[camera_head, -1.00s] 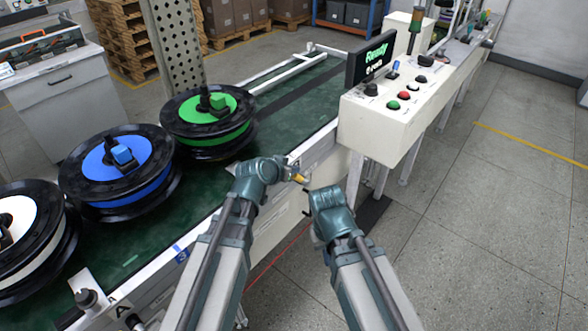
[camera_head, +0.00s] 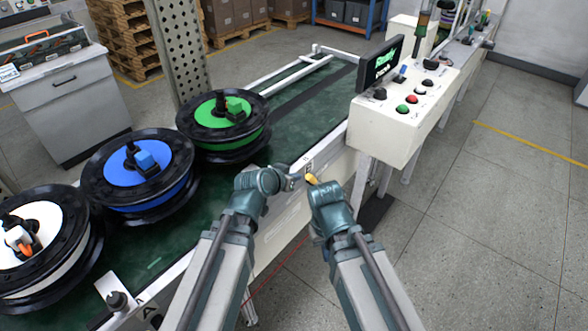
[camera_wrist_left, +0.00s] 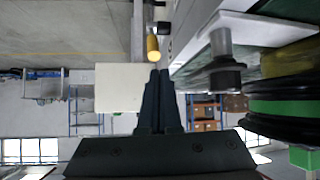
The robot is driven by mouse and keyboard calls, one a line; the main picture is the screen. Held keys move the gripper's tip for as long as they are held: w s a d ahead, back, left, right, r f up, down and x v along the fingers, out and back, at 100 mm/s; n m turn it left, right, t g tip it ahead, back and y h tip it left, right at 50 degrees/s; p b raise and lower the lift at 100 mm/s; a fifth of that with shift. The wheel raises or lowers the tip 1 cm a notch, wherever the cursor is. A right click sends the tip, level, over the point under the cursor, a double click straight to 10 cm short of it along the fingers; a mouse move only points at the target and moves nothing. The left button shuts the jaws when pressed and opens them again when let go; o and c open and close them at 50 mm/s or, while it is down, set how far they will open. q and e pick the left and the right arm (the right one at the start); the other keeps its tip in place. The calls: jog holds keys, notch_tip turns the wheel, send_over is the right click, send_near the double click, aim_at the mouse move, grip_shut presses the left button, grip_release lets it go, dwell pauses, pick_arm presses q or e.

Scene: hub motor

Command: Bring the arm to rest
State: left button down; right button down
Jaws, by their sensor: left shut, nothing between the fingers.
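My left gripper (camera_head: 291,177) is beside the front edge of the conveyor in the head view. In the left wrist view its two dark fingers (camera_wrist_left: 158,75) are together and nothing is between them. My right gripper (camera_head: 322,192) is just right of it, and its fingers are not clear. A small yellow knob (camera_head: 312,179) shows between the two grippers. It also shows in the left wrist view (camera_wrist_left: 152,48), just beyond the left fingertips.
Reels with white (camera_head: 35,235), blue (camera_head: 135,170) and green (camera_head: 222,116) faces sit on the green conveyor (camera_head: 300,105). A control box (camera_head: 375,140) with buttons and a screen (camera_head: 382,66) stands at its right. Open floor (camera_head: 490,200) lies to the right.

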pick_arm(q)
jog(key=shift+s, duration=0.2)
dwell(0.4)
jog(key=s+a+r+g+y+p, duration=0.1)
jog(key=s+g+y+p, duration=0.5)
jog(key=s, duration=1.2)
jog(key=a+g+p, duration=0.1)
jog(key=g+p, duration=0.3)
jog(key=shift+s+r+n, duration=0.25)
jog(key=shift+s+n, duration=0.1)
jog(key=shift+n, duration=0.05)
